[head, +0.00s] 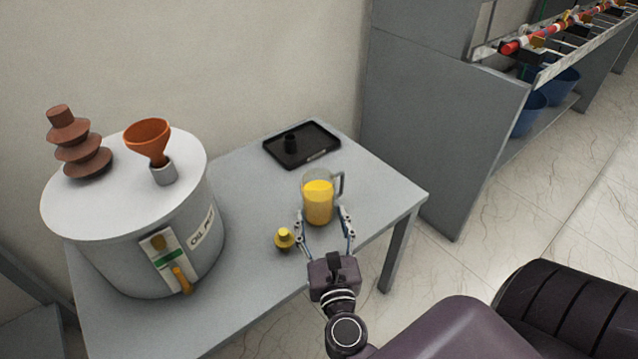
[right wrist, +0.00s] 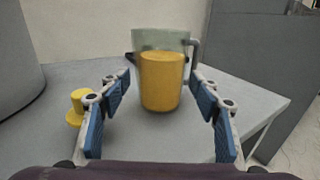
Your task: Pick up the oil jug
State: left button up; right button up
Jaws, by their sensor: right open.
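The oil jug (head: 318,200) is a clear jug with yellow oil and a handle on its right side. It stands upright on the grey table. My right gripper (head: 324,216) is open, with its fingers pointing at the jug from the near side. In the right wrist view the jug (right wrist: 162,80) stands in the gap between the two blue-padded fingers (right wrist: 160,112), just beyond or level with their tips. I cannot tell whether a finger touches it. The handle (right wrist: 193,58) shows at the upper right of the jug. My left gripper is not in view.
A yellow cap (head: 284,238) stands on the table (head: 235,180) left of my right gripper. A large grey tank (head: 150,235) with an orange funnel (head: 148,138) and a brown bushing (head: 78,145) fills the left. A black tray (head: 318,149) lies behind the jug.

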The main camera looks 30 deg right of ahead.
aim_at(317, 185)
jog(key=shift+r+p+x, duration=0.2)
jog(key=shift+p+x, duration=0.1)
jog(key=shift+x, duration=1.15)
jog(key=x, duration=0.5)
jog(key=shift+d+f, duration=0.2)
jog(key=c, duration=1.3)
